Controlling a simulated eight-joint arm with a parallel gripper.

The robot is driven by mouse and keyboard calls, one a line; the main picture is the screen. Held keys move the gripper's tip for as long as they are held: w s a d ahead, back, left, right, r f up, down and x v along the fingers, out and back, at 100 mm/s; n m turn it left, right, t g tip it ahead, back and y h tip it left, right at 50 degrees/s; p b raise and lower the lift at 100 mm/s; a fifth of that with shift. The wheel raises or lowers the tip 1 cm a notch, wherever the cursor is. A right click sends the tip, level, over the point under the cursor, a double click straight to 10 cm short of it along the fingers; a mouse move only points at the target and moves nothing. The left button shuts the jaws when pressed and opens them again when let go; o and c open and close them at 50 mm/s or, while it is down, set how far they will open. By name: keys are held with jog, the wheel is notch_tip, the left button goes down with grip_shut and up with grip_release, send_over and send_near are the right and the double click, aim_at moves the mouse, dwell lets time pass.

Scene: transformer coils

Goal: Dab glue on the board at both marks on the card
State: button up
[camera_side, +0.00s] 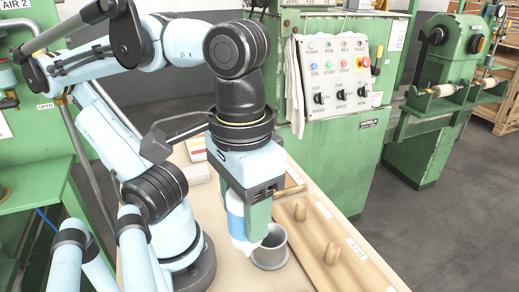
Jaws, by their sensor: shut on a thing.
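My gripper (246,222) points down over the bench and is shut on a white and blue bottle (236,226), likely the glue. One green finger covers part of it. The bottle's lower end is at the left rim of a grey metal cup (272,255); I cannot tell whether it is inside, touching or in front. The wooden board (312,261) with upright rounded pegs lies right of the cup. A small card with coloured stripes (196,147) lies behind my gripper; its marks are too small to read.
The pale bench (295,281) carries all this. White labels (356,249) are on the board's right side. A green machine with a button panel (338,76) stands close behind the bench. Another green machine (440,100) stands farther right. A light block (196,174) lies left of my gripper.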

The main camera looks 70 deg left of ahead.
jog(key=shift+r, duration=2.2)
jog(key=shift+w+n, duration=0.3)
jog(key=shift+w, duration=0.2)
jog(key=w+a+f+n, duration=0.2)
jog(key=w+a+n, duration=0.35)
jog(key=w, duration=0.35)
jog(key=w+a+f+n, duration=0.1)
jog(key=w+a+n, duration=0.4)
jog(key=w, duration=0.4)
jog(key=a+f+n, duration=0.3)
jog(key=a+f, duration=0.2)
jog(key=a, duration=0.9)
jog(key=a+f+n, duration=0.4)
jog(key=a, duration=0.9)
jog(key=shift+w+f, duration=0.15)
jog(key=shift+f, duration=1.1)
jog(key=shift+w+f, duration=0.15)
jog(key=shift+f, duration=1.05)
jog(key=shift+a+f, duration=0.1)
jog(key=shift+f, duration=0.3)
